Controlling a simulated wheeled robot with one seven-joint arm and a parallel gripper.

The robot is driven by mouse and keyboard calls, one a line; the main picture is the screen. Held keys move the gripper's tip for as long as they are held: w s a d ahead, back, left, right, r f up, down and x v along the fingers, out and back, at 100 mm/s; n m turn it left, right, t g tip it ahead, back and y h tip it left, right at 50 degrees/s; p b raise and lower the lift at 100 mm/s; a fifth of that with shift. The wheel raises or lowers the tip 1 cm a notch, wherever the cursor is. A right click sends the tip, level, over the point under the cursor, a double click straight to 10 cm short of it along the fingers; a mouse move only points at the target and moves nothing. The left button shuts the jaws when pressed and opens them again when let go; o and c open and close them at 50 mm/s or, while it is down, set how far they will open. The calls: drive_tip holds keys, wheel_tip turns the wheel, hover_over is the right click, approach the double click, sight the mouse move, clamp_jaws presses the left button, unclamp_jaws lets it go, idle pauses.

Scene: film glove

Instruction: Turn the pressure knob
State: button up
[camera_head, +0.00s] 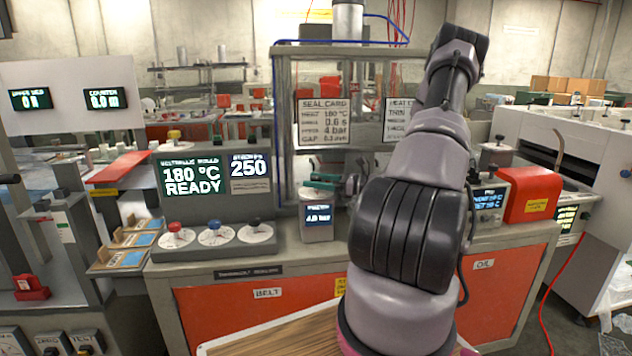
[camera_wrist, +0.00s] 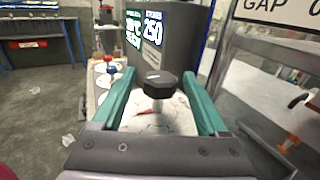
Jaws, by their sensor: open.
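The black many-sided pressure knob (camera_wrist: 158,83) stands on a stem above a pale round dial (camera_wrist: 150,118) with a red pointer in the wrist view. My gripper (camera_wrist: 158,77) is open, its two teal fingers on either side of the knob with a visible gap at each side. In the head view, my gripper (camera_head: 335,184) is just above a small grey box (camera_head: 317,228) with a lit display, probably ending in "bar". The knob itself is hard to make out there, largely covered by the gripper.
A sign (camera_head: 322,122) hangs on the machine frame behind the gripper. A red box (camera_head: 532,195) stands at right on the bench.

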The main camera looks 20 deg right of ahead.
clamp_jaws()
drive_tip(key=shift+n+g+y, duration=0.3)
drive_tip(key=n+g+y, duration=0.1)
drive_tip(key=n+g, duration=0.1)
drive_tip(key=g, duration=0.1)
drive_tip(key=n+g+y, duration=0.2)
drive_tip(key=shift+g, duration=0.4)
drive_tip(key=shift+n+g+y, duration=0.5)
drive_tip(key=shift+n+g, duration=1.6)
drive_tip(key=shift+g, duration=1)
unclamp_jaws()
